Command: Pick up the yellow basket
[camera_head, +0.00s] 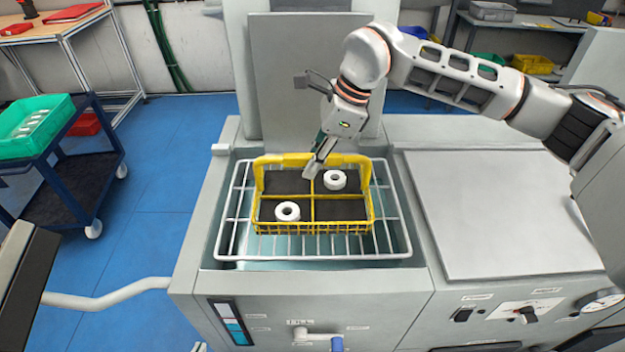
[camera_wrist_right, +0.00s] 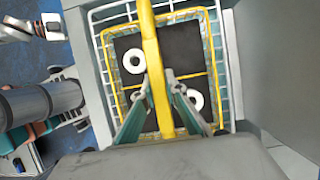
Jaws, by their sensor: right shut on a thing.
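The yellow basket (camera_head: 262,205) is on the white wire rack (camera_head: 232,228) in the open well of the grey machine. Its black inside is split by yellow dividers. A white ring (camera_head: 288,211) lies in the front left compartment and another white ring (camera_head: 335,180) in the back right one. My left gripper is not seen.
The machine's flat grey top (camera_head: 500,215) to the right of the well is clear. A grey upright panel (camera_head: 290,80) stands behind the basket. A dark blue cart (camera_head: 70,180) with a green crate (camera_head: 35,125) stands at the left.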

